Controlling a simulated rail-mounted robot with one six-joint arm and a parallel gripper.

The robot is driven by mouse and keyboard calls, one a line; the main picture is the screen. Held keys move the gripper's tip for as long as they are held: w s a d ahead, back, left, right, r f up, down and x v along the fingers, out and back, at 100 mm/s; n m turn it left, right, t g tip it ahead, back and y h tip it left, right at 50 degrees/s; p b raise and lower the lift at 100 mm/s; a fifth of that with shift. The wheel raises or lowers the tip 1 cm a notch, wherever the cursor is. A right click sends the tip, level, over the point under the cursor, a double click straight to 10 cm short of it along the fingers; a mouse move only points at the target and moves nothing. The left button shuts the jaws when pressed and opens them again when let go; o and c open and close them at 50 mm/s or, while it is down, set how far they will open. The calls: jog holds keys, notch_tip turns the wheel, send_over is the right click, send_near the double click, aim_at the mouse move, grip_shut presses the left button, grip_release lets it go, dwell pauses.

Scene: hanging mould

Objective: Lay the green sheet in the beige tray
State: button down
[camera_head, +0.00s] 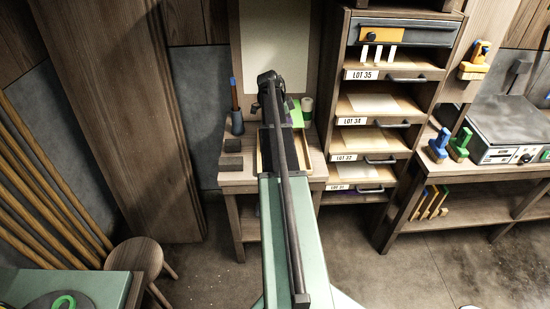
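The beige tray (261,152) lies on the small wooden table beyond my arm. Its pale rim shows on both sides of my arm, and most of its dark inside is covered. A small bright green patch (297,117), which looks like part of the green sheet, shows just right of my wrist, near the tray's far end. I cannot tell whether it is held, resting on the tray or above it. My arm reaches forward over the tray to a dark wrist near the table's back. My gripper's fingers are hidden behind it.
A blue-tipped tool stands in a dark pot (237,124) on the left, with dark blocks (232,153) in front. A rack of labelled drawers (380,105) rises close on the right. A stool (140,258) stands lower left.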

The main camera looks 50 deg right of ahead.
notch_tip(320, 180, down, 19)
jog(key=b, duration=1.7)
jog(key=shift+w+f, duration=0.1)
jog(key=shift+r, duration=0.3)
jog(key=shift+f, duration=0.3)
jog(key=c, duration=1.3)
grip_release()
jog(key=shift+r, duration=0.1)
jog(key=p+v, duration=1.1)
jog(key=v, duration=0.1)
jog(key=shift+r, duration=0.2)
